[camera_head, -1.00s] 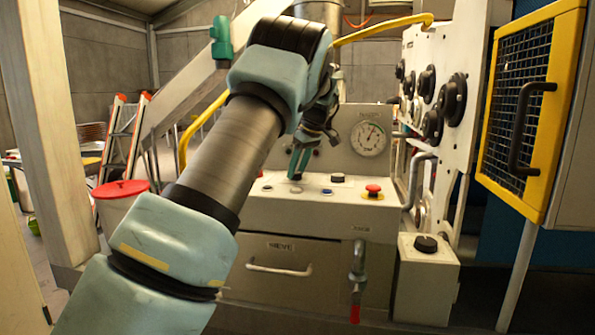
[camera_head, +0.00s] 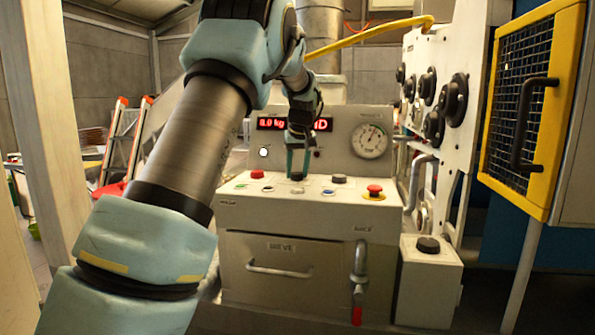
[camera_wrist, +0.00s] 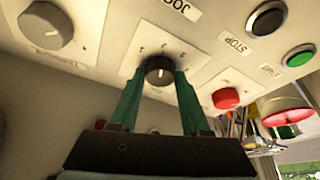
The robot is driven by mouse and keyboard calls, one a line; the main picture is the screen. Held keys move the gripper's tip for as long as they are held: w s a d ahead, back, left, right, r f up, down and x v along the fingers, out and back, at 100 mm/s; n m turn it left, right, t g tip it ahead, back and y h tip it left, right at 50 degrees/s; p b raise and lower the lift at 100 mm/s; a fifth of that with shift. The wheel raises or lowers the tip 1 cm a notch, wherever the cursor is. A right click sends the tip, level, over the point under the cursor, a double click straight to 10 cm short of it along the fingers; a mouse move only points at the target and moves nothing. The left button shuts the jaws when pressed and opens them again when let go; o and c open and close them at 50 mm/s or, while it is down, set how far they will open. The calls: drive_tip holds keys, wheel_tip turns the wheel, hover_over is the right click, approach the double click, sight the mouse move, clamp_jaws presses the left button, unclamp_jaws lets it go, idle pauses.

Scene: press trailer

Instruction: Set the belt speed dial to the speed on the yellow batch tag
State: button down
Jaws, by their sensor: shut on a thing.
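A small black dial (camera_wrist: 159,72) with a white pointer line sits on a pale plate on the sloping control panel. My gripper (camera_wrist: 158,84) is shut on it, with one green finger on each side. In the head view my gripper (camera_head: 298,170) points down at the console top and largely hides the dial. I see no yellow batch tag in either view, and cannot tell which control is the belt speed dial.
A larger grey knob (camera_wrist: 46,25), a black button (camera_wrist: 267,19), a green button (camera_wrist: 299,55) and a red button (camera_wrist: 226,98) surround the dial. A red display (camera_head: 270,124) and a gauge (camera_head: 370,140) stand behind. A yellow-framed mesh door (camera_head: 520,110) is at right.

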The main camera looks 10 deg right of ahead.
idle(0.3)
drive_tip(key=shift+c, duration=1.9)
unclamp_jaws()
drive_tip(key=shift+r, duration=0.1)
drive_tip(key=b+v, duration=0.1)
drive_tip(key=v, duration=0.9)
drive_tip(key=shift+r, duration=0.3)
drive_tip(key=shift+s+a, duration=0.1)
